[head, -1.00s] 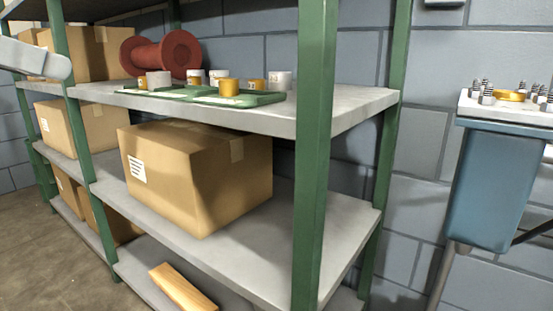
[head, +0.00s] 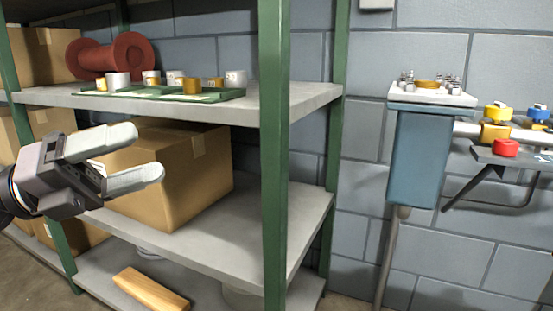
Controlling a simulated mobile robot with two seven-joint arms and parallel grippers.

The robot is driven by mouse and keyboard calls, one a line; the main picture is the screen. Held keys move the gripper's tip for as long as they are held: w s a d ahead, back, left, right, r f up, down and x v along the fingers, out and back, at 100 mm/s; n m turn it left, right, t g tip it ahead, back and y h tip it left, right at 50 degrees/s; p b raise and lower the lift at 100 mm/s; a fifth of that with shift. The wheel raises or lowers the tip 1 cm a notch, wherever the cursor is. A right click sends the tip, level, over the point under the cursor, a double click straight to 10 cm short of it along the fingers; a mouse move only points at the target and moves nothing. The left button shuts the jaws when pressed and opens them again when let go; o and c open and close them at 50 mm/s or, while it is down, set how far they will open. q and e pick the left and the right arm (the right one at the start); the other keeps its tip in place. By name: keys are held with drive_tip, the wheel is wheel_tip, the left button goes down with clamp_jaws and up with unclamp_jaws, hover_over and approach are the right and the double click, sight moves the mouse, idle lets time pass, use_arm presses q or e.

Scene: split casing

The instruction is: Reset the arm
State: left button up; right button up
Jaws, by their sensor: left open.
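My left gripper (head: 148,154) comes in from the left in the head view, in front of the shelf rack. Its two pale fingers are spread apart with nothing between them. It hangs in front of a cardboard box (head: 185,180) on the middle shelf and hides that box's left part. My right gripper is out of view. A blue casing (head: 419,158) stands on a post at the right. Its pale top flange (head: 405,98) carries several upright bolts around a brass-coloured ring (head: 428,84).
The shelf rack's green post (head: 273,165) stands between the gripper and the casing. A green tray (head: 225,95) with white and yellow cylinders and a red spool (head: 110,56) are on the upper shelf. A grey ledge (head: 510,158) with a red knob (head: 505,148) is at far right.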

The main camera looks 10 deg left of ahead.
use_arm(q)
drive_tip(key=w+d+f+n+t+y, duration=0.15)
drive_tip(key=f+n+t+y, duration=0.4)
drive_tip(key=f+n, duration=0.65)
drive_tip(key=w+d+f+n+t+y, duration=0.1)
drive_tip(key=w+f+n+t+y, duration=0.35)
drive_tip(key=n, duration=1.05)
drive_tip(key=s+d+f+n+g+y, duration=0.1)
drive_tip(key=s+d+f+n+g, duration=0.35)
drive_tip(key=f, duration=0.55)
drive_tip(key=s+d+f+n+g+y, duration=0.1)
drive_tip(key=s+d+f+n, duration=0.3)
drive_tip(key=s+d+f, duration=0.4)
drive_tip(key=s+a+r+g+y+p, duration=0.2)
drive_tip(key=a+r+p, duration=1)
drive_tip(key=p, duration=2)
drive_tip(key=s+r+y, duration=0.1)
drive_tip(key=s+y, duration=0.1)
drive_tip(key=shift+s+r+y, duration=0.3)
drive_tip(key=shift+s+y, duration=0.05)
drive_tip(key=shift+y, duration=0.05)
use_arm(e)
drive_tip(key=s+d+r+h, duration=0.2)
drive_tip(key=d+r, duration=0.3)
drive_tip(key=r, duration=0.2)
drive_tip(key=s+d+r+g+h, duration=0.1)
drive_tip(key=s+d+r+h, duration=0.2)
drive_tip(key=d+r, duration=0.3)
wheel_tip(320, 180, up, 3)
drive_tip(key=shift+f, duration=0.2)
